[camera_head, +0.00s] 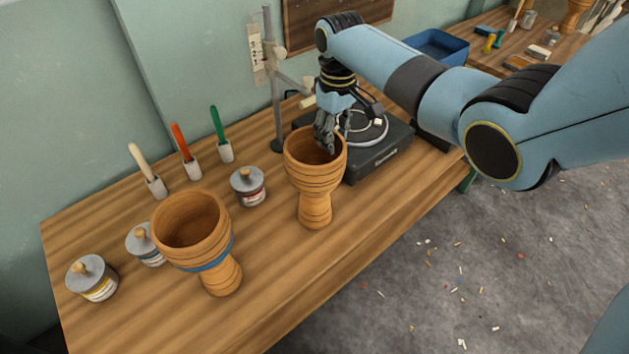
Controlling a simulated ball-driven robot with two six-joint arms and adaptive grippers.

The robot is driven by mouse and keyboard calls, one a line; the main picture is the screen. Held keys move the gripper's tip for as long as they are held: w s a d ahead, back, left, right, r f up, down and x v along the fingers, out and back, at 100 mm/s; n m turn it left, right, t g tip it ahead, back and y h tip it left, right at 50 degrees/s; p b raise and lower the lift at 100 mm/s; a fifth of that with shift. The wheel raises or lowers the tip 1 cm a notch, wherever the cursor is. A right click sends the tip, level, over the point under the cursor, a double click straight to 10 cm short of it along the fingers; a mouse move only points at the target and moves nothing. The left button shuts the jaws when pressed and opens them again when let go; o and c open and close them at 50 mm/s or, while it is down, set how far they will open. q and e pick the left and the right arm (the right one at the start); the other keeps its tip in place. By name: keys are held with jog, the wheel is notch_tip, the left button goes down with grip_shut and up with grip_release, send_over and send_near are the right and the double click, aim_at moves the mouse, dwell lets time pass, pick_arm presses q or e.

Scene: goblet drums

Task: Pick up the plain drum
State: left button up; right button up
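The plain drum (315,208) is an upright wooden goblet drum with thin dark rings and an open top, standing on the workbench. A second goblet drum (217,277) with a blue band stands to its left, nearer the front. My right gripper (327,143) points down at the far rim of the plain drum. Its fingertips overlap the drum's dark opening, with at least one seeming to reach inside. I cannot tell whether the fingers are closed on the rim. My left gripper is out of view.
A dark turntable-like device (385,143) sits close behind and right of the plain drum. A metal stand (275,100) rises behind it. Lidded jars, including one (248,188) between the drums, and upright brushes (222,140) occupy the left. The bench's front strip (290,285) is clear.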

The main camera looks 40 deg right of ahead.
grip_shut()
jog(key=shift+r, duration=0.1)
dwell(0.5)
